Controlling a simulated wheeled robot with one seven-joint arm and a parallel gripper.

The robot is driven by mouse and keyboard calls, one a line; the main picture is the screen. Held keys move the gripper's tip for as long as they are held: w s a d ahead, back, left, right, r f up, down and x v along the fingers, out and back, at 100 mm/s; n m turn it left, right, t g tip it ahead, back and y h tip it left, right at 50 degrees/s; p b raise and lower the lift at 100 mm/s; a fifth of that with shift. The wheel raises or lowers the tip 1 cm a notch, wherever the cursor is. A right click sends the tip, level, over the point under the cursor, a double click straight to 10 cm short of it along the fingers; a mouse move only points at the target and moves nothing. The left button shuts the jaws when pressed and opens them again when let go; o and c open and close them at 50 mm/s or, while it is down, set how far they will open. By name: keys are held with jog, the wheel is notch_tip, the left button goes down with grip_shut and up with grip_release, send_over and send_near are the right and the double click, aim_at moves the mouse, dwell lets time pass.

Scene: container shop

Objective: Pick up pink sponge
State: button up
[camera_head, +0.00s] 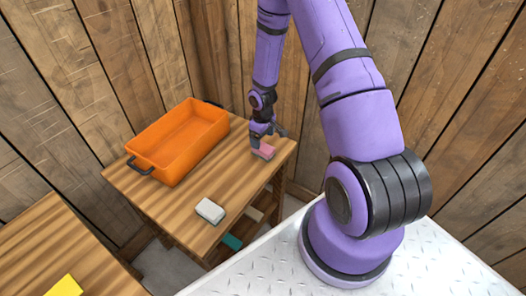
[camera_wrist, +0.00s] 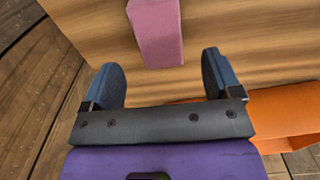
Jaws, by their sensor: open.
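The pink sponge (camera_head: 264,152) lies on the wooden table (camera_head: 180,207), near its right end. It also shows at the top of the wrist view (camera_wrist: 157,32), where the frame's upper edge cuts it off. My gripper (camera_head: 264,139) is over the sponge in the head view. In the wrist view my gripper (camera_wrist: 162,76) is open, with its two dark blue fingers apart and nothing between them. The sponge appears just beyond the fingertips, roughly in line with the gap. Whether a finger touches it I cannot tell.
An orange tray (camera_head: 183,135) with dark handles stands on the table left of my gripper. A whitish sponge-like block (camera_head: 210,210) lies near the table's front edge. A yellow item (camera_head: 66,286) lies on another table at lower left. Wooden walls close in behind.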

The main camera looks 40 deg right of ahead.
aim_at(263, 147)
jog(key=shift+s+f, duration=0.15)
jog(key=shift+f, duration=2.75)
jog(key=c, duration=1)
jog(key=shift+d+r, duration=0.1)
jog(key=shift+r, duration=0.65)
notch_tip(263, 147, up, 2)
jog(key=shift+r, duration=0.1)
jog(key=s+a, duration=0.2)
jog(key=s, duration=0.5)
jog(key=s+a+r, duration=0.1)
jog(key=s+a, duration=0.2)
jog(key=s, duration=0.5)
jog(key=shift+r, duration=0.15)
jog(key=shift+s, duration=0.1)
